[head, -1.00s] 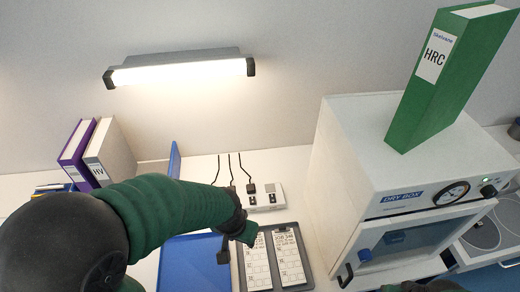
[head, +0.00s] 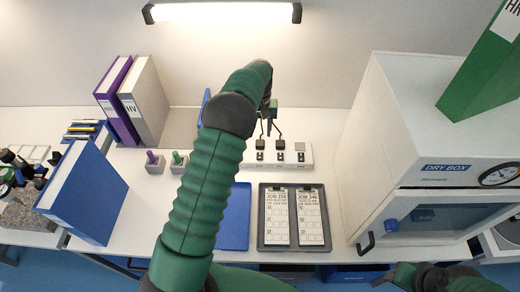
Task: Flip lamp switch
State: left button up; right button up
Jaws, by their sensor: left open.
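The wall lamp (head: 222,12) is lit and sits at the top of the head view. A white power strip (head: 297,162) lies on the bench below it, with black plugs and small black switches on top. My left gripper (head: 269,118) is open, with nothing seen between its fingers, and appears over the back of the strip near the cables. I cannot tell whether it touches anything. My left forearm hides part of the bench left of the strip. My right gripper (head: 398,275) is low at the right edge of the bench, and its jaws are unclear.
A dark tray (head: 262,225) with two job cards lies in front of the strip, beside a blue panel (head: 234,222). The dry box (head: 432,145) stands on the right with a green binder (head: 485,75) on top. Binders (head: 145,100) and a blue book (head: 85,195) stand left.

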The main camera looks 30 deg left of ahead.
aim_at(260, 153)
pick_arm(q)
notch_tip(260, 153, down, 12)
jog(key=shift+r+p, duration=0.2)
jog(key=shift+p, duration=0.35)
jog(key=shift+c, duration=0.3)
grip_shut()
